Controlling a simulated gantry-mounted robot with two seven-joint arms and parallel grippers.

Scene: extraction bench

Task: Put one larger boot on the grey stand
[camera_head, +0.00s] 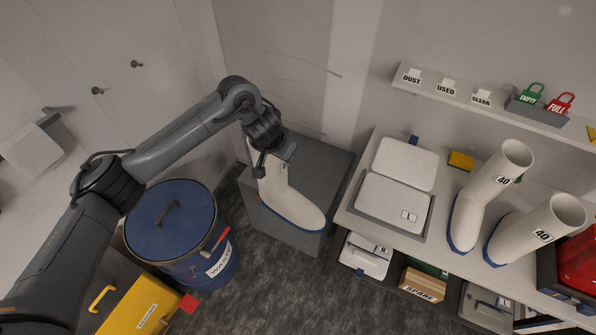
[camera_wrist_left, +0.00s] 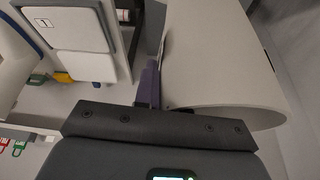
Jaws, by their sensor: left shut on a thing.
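A white boot (camera_head: 289,203) with a blue sole is upright at the grey stand (camera_head: 322,160), its toe pointing toward the lower right. Whether the sole touches the stand's top is hard to tell. My left gripper (camera_head: 271,160) is shut on the boot's shaft, and hides much of the shaft and its label. In the left wrist view the pale shaft (camera_wrist_left: 220,55) fills the right side, beside a gripper finger (camera_wrist_left: 149,84). Two white boots marked 40, a left one (camera_head: 476,197) and a right one (camera_head: 530,232), stand on the bench. My right gripper is not in view.
A blue waste drum (camera_head: 170,218) stands left of the grey stand, with a yellow case (camera_head: 140,305) in front. A shelf (camera_head: 445,98) with tags and padlocks runs above.

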